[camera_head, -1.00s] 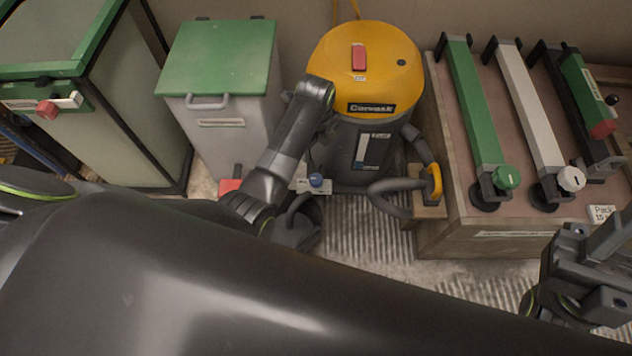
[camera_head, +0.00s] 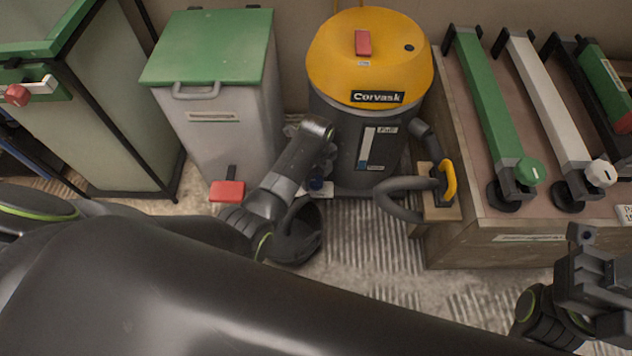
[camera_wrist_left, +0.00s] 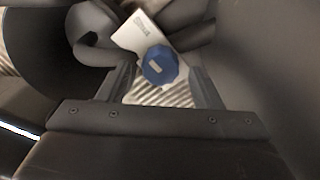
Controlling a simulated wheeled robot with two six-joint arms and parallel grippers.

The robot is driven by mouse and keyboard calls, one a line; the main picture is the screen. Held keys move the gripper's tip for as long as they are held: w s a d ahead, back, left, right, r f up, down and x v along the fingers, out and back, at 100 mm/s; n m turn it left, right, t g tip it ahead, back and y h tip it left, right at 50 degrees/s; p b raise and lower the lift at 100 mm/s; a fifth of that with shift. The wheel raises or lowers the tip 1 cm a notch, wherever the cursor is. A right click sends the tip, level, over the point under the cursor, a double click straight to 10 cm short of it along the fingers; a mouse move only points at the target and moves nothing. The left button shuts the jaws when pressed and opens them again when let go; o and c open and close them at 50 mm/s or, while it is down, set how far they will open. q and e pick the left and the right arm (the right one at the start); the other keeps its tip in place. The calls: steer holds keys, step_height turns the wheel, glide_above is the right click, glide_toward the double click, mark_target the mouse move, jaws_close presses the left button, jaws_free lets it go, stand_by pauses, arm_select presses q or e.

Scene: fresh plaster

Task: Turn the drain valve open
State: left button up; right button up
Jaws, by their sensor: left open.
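The drain valve has a blue knob (camera_head: 318,184) low at the front of the yellow and grey vacuum (camera_head: 372,55), partly hidden by my left arm in the head view. In the left wrist view the blue knob (camera_wrist_left: 160,65) shows with a pale marking on it, beside a white label plate (camera_wrist_left: 139,33). My left gripper (camera_wrist_left: 163,82) is open, with a finger on each side of the knob in that view. I cannot tell whether either finger touches it. My right gripper (camera_head: 598,292) is at the lower right, far from the valve, its jaws unclear.
A grey bin with a green lid (camera_head: 208,48) and red pedal (camera_head: 227,191) stands left of the vacuum. A hose with a yellow handle (camera_head: 449,180) is on its right. A wooden bench (camera_head: 480,240) with clamp-like bars stands further right. Ribbed floor lies in front.

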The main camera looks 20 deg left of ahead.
arm_select(q)
steer(key=shift+f, duration=0.8)
steer(key=c, duration=1)
